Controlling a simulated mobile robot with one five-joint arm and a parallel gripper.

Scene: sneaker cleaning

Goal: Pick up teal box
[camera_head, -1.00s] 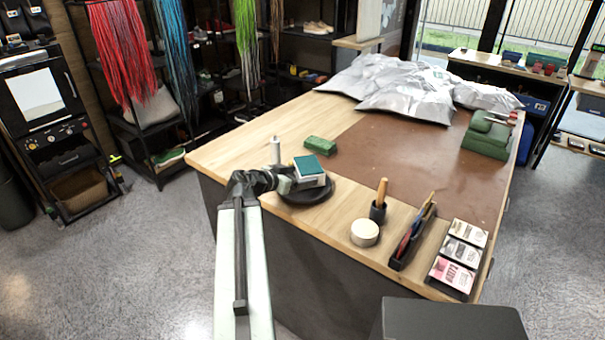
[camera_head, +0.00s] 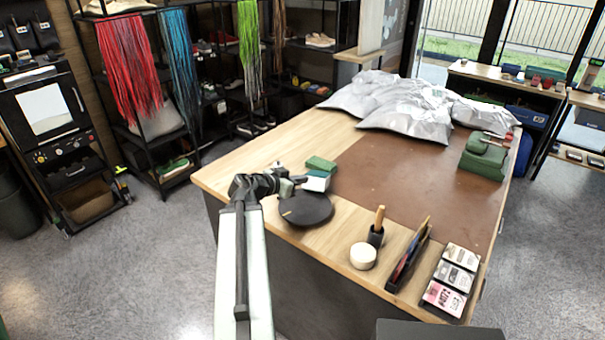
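The teal box (camera_head: 317,181), with a teal top and white sides, shows just behind the round black disc (camera_head: 305,211) on the wooden table (camera_head: 240,169). I cannot tell whether the box rests on the table or is slightly above it. My gripper (camera_head: 297,182) is at the left side of the box, with its tip very close to or touching it. The fingers are too small and dark to tell whether they are open or shut on it. A darker green block (camera_head: 321,164) lies right behind the teal box.
A small pale upright item (camera_head: 277,167) is partly hidden behind my gripper. A round cream tin (camera_head: 363,256), a holder with a wooden handle (camera_head: 377,237) and a card rack (camera_head: 451,281) stand at the front right. The brown mat (camera_head: 400,190) has free room.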

